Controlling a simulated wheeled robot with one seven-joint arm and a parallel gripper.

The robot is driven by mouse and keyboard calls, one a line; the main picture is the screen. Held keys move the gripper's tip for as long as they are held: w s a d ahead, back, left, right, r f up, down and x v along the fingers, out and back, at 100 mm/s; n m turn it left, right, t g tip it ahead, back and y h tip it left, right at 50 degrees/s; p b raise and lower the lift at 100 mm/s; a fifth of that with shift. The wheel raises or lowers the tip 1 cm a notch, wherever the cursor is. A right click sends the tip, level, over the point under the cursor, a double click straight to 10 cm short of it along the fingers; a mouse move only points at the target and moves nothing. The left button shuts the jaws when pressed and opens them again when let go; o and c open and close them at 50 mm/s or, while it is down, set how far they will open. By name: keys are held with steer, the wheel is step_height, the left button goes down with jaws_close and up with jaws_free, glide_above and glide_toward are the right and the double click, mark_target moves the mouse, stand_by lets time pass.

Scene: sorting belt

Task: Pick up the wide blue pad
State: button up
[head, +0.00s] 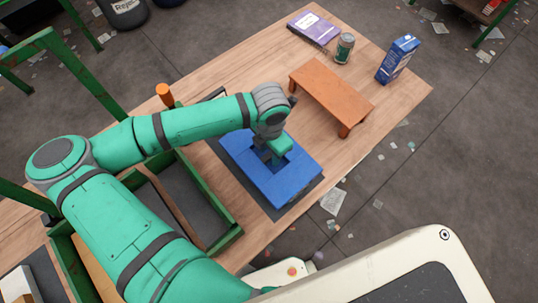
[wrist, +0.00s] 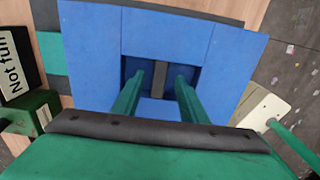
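A wide blue block (head: 285,188) lies on a dark grey mat on the wooden table in the head view. It fills much of the wrist view (wrist: 90,55) and has a rectangular recess in its middle. My gripper (wrist: 160,82) is over this recess, its two green fingers apart and pointing down into it. A grey strip (wrist: 158,76) and a small blue surface (wrist: 158,108) show between the fingers. I cannot tell whether the fingers touch anything. In the head view my gripper (head: 272,152) partly hides the recess.
A green-framed tray (head: 222,232) stands left of the mat. An orange bench (head: 332,90), a can (head: 344,47), a blue carton (head: 397,59) and a purple box (head: 313,27) stand at the back. A black box labelled "Not fun" (wrist: 15,65) is at the wrist view's left.

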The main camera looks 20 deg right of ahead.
steer(key=shift+w+f, duration=0.1)
steer(key=shift+f, duration=0.4)
jaws_close()
steer(key=shift+r, duration=0.15)
